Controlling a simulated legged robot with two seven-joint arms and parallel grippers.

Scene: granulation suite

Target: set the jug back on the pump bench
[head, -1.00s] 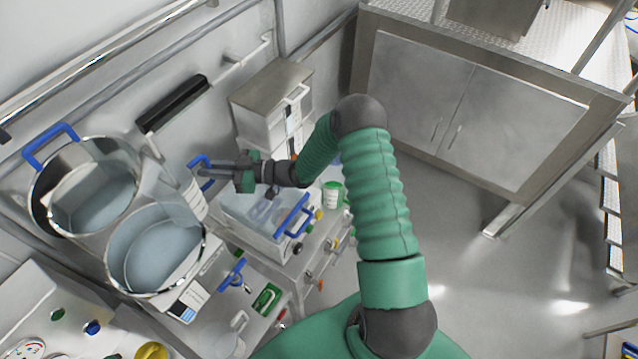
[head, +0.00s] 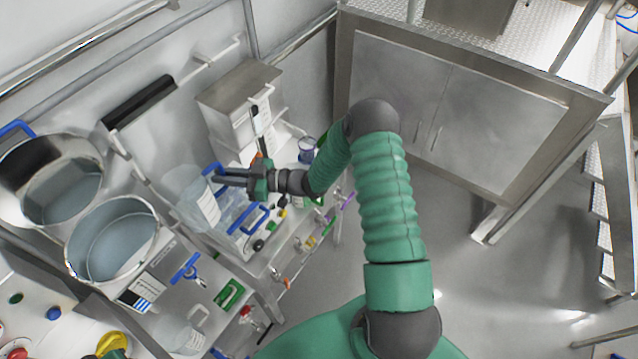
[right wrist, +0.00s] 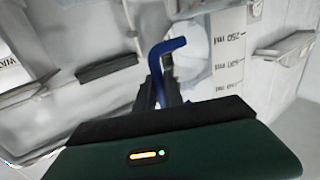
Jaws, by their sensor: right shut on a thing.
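The jug (head: 189,186) is a clear, translucent vessel with a white label and a blue handle (head: 210,171).
Two open steel pots (head: 108,238) stand left of the jug. A clear tub with a blue handle (head: 248,218) is just below the gripper. A steel box (head: 238,100) stands behind. A green clamp (head: 230,294) and a clear bottle (head: 178,334) are in front. Floor is clear at right.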

